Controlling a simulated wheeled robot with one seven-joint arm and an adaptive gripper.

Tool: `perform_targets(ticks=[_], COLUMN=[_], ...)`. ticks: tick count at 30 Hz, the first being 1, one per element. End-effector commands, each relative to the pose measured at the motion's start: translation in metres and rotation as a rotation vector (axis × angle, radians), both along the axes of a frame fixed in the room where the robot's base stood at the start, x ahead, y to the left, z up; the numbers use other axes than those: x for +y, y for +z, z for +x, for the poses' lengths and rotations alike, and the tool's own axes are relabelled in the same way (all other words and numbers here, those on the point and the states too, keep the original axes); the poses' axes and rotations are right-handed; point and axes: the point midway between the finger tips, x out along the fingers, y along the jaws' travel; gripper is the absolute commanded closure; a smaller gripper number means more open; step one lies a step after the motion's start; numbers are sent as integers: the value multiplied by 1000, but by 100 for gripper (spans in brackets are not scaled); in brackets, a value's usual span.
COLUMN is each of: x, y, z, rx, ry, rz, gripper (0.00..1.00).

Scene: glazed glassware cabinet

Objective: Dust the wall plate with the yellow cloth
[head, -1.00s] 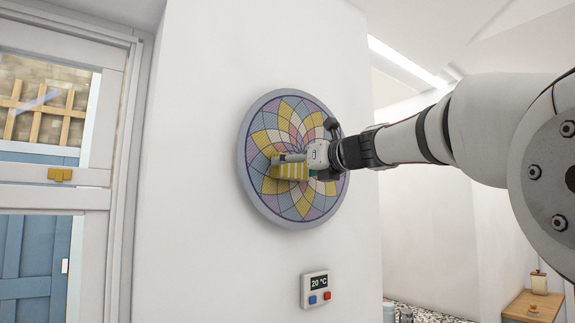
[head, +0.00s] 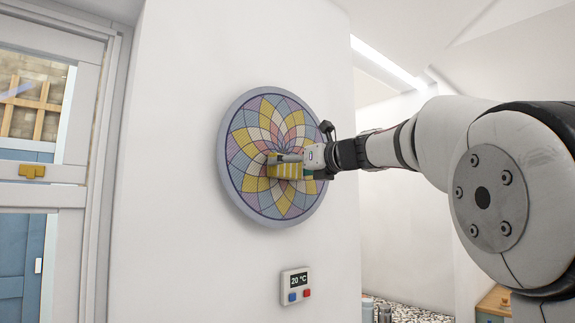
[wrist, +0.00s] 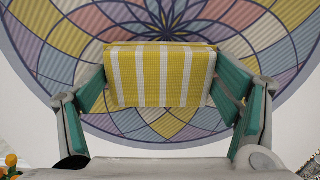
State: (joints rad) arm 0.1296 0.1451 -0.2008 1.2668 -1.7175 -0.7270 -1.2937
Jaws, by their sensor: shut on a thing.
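The wall plate (head: 240,185) is a round, patterned disc with a grey-blue rim and petals of yellow, pink, blue and cream. It hangs on the white wall and fills the background of the wrist view (wrist: 70,40). My gripper (head: 287,165) is in front of the plate, around its middle. It is shut on the yellow cloth (wrist: 180,77), a folded pad with white stripes, which shows between my green-lined fingers in the wrist view. The cloth is at the plate's face; whether it touches cannot be told. The gripper hides part of the plate's right side.
A thermostat (head: 296,286) reading 20 °C, with a blue and a red button, is on the wall below the plate. A white-framed glazed door (head: 45,197) with a brass latch is at the left. A wooden surface (head: 494,301) is at the lower right.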

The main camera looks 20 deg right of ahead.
Motion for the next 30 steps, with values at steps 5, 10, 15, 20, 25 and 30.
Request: perform_targets(ticks=[5,10,15,20,25,30], x=[-14,-24,-25,-21,-9,3], y=[0,0,0,0,0,1], z=[7,12,13,11,5,-1], rx=[0,0,1,0,0,0], ry=[-2,-2,0,1,3,2], rz=[0,-1,0,0,1,0], gripper=[40,40,40,40,40,40])
